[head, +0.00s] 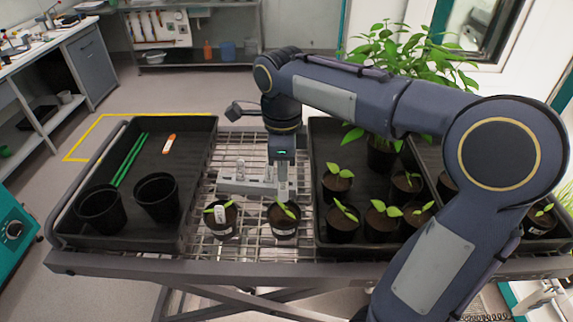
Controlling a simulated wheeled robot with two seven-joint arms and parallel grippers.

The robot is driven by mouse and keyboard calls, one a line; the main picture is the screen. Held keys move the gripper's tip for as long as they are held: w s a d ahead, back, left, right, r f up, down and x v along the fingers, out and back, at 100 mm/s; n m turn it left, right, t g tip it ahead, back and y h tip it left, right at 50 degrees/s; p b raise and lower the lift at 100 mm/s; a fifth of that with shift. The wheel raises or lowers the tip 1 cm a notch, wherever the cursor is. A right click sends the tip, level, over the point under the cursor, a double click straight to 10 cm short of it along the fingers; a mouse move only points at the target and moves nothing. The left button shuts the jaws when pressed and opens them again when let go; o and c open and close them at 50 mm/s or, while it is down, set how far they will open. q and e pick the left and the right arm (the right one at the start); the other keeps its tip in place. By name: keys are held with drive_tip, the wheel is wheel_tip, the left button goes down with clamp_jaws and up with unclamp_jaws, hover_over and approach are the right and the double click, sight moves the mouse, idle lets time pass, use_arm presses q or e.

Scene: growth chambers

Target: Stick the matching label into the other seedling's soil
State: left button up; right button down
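Two potted seedlings stand side by side on the wire rack. The left seedling (232,222) has a white label (220,213) upright in its soil. The right seedling (284,224) shows no label that I can make out in its soil. An orange and white label-like piece (169,144) lies in the left tray. My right gripper (282,193) points down just behind and above the right seedling. I cannot make out the gap between its fingers or anything held. My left gripper is not in view.
The left black tray (205,150) holds two empty pots (100,208) and green stakes (132,158). The right black tray (318,150) holds several potted seedlings and a tall leafy plant (385,60). My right arm covers part of it. Bare wire rack (240,150) lies between the trays.

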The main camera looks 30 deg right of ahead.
sight(284, 194)
drive_tip(key=shift+f+b, duration=1.8)
drive_tip(key=shift+f, duration=0.25)
drive_tip(key=shift+f+b, duration=0.4)
drive_tip(key=shift+f, duration=0.3)
drive_tip(key=shift+f+b, duration=0.4)
drive_tip(key=shift+f, duration=0.2)
drive_tip(key=shift+f, duration=0.3)
drive_tip(key=shift+f, duration=0.1)
drive_tip(key=shift+f, duration=0.35)
drive_tip(key=shift+f+b, duration=1.3)
drive_tip(key=shift+f, duration=0.45)
idle(0.7)
drive_tip(key=c, duration=1.5)
unclamp_jaws()
drive_tip(key=shift+c, duration=0.2)
